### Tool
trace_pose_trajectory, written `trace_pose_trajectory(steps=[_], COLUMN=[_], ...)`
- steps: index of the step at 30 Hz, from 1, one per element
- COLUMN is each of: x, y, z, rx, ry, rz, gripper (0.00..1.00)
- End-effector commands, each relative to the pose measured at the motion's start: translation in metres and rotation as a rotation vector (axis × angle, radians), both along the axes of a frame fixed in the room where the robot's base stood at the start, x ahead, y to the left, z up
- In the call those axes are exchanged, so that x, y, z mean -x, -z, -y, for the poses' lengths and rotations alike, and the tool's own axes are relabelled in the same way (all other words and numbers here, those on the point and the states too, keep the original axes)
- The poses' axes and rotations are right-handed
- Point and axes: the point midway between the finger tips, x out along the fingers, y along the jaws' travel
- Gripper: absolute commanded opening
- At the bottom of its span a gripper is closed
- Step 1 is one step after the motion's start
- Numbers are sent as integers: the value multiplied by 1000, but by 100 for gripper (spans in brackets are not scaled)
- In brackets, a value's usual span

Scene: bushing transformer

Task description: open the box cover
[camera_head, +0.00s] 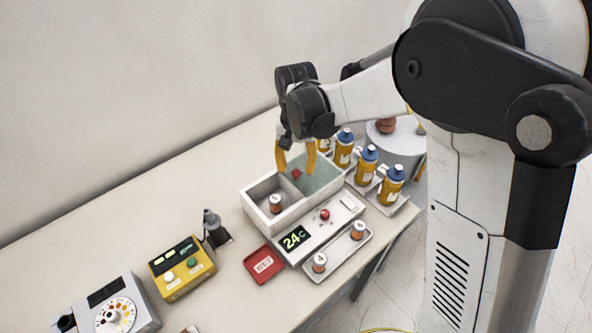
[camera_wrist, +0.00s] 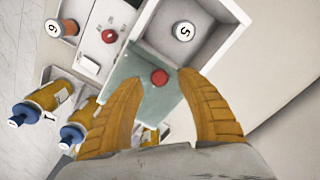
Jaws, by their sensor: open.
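The box (camera_head: 258,216) is a pale two-part container on the table. One compartment is open and holds a can marked 5 (camera_head: 275,203), which also shows in the wrist view (camera_wrist: 184,31). A greenish, glass-like cover (camera_head: 322,174) with a red knob (camera_head: 296,173) lies over the other part. In the wrist view the cover (camera_wrist: 132,66) and knob (camera_wrist: 159,77) are in plain sight. My gripper (camera_head: 295,170) points down over the cover, its yellow fingers apart. In the wrist view the fingertips (camera_wrist: 160,74) are on either side of the knob; contact cannot be told.
A panel reading 24°C (camera_head: 296,238) with a red button (camera_head: 325,214) adjoins the box. A tray (camera_head: 340,263) with two cans is in front. Yellow bottles with blue caps (camera_head: 367,163) stand to the right. A red tray (camera_head: 264,265) and yellow meter (camera_head: 183,269) are left.

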Motion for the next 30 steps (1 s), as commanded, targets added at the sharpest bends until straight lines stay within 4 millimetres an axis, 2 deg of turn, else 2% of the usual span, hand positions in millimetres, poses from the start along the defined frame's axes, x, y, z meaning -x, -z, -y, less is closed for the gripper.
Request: trace_pose_trajectory(steps=[6,13,18,30], x=[1,0,0,0], y=[-51,-90,-100,-101], z=[0,0,0,0], rx=[0,0,0,0], ry=[0,0,0,0], rz=[0,0,0,0], gripper=[44,44,44,44])
